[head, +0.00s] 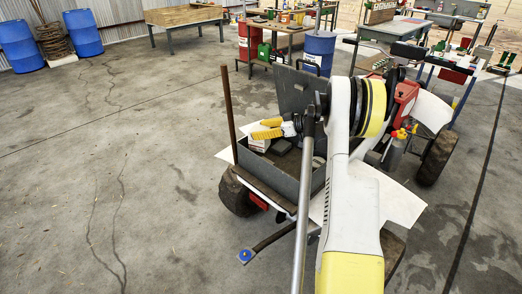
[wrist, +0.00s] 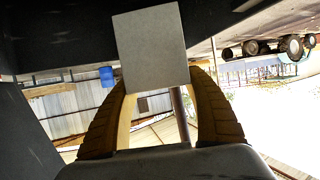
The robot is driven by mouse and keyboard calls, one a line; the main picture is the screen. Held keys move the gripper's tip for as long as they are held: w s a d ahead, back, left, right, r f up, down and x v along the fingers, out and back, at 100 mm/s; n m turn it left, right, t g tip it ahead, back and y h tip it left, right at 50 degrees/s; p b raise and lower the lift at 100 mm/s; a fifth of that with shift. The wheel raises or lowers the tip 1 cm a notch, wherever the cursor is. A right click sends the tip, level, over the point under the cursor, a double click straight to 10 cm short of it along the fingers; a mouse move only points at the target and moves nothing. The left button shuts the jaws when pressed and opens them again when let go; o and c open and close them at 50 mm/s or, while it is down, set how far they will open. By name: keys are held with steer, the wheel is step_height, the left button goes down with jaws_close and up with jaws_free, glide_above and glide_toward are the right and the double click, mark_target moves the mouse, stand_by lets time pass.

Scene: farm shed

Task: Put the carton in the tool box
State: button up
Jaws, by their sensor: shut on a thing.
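The carton (wrist: 150,45) is a plain pale grey box between my fingertips in the wrist view. In the head view a pale block (head: 258,146) just below the yellow fingers looks like the carton, mostly hidden. My gripper (head: 263,130) is shut on it, at the left end of the open tool box (head: 265,176). The tool box is dark grey, on the back of a small vehicle, with its lid (head: 294,92) raised. My arm hides its right part. Dark walls surround the carton at top and left in the wrist view. I cannot tell whether the carton touches the floor of the box.
A thin brown post (head: 228,112) stands upright at the tool box's left corner. A blue drum (head: 319,50) and workbenches stand behind the vehicle. More blue drums (head: 82,33) are at the far left. The concrete floor on the left is clear.

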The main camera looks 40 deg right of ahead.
mark_target(260, 146)
step_height(260, 146, down, 8)
steer(key=b, duration=0.3)
steer(key=shift+f, duration=0.1)
steer(key=shift+d+f, duration=0.15)
steer(key=shift+r, duration=0.2)
steer(key=o, duration=1.2)
steer(key=shift+f, duration=0.15)
